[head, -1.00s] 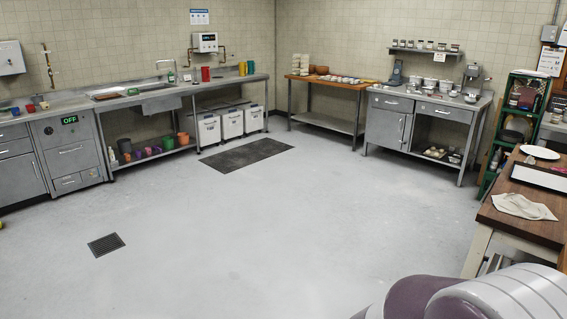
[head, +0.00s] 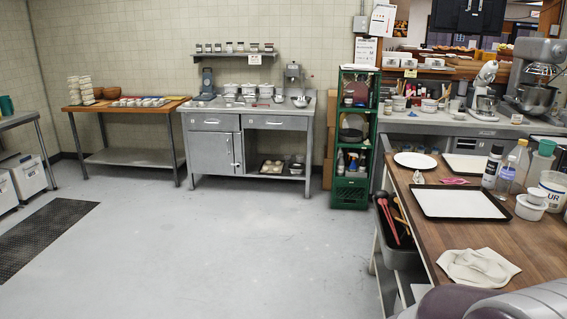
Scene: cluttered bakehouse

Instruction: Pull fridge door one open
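No door marked as fridge door one can be made out. A steel cabinet (head: 212,153) with a shut hinged door and a small handle stands at the back wall, left of centre; I cannot tell whether it is a fridge. A steel counter (head: 440,121) runs along the back right, its front mostly hidden by the wooden table. Neither gripper is in view. A rounded purple and white part, probably of my own arm, shows at the bottom right corner.
A wooden table (head: 535,236) with trays, bottles and a cloth (head: 478,268) fills the right side. A green crate rack (head: 352,192) stands at the back.

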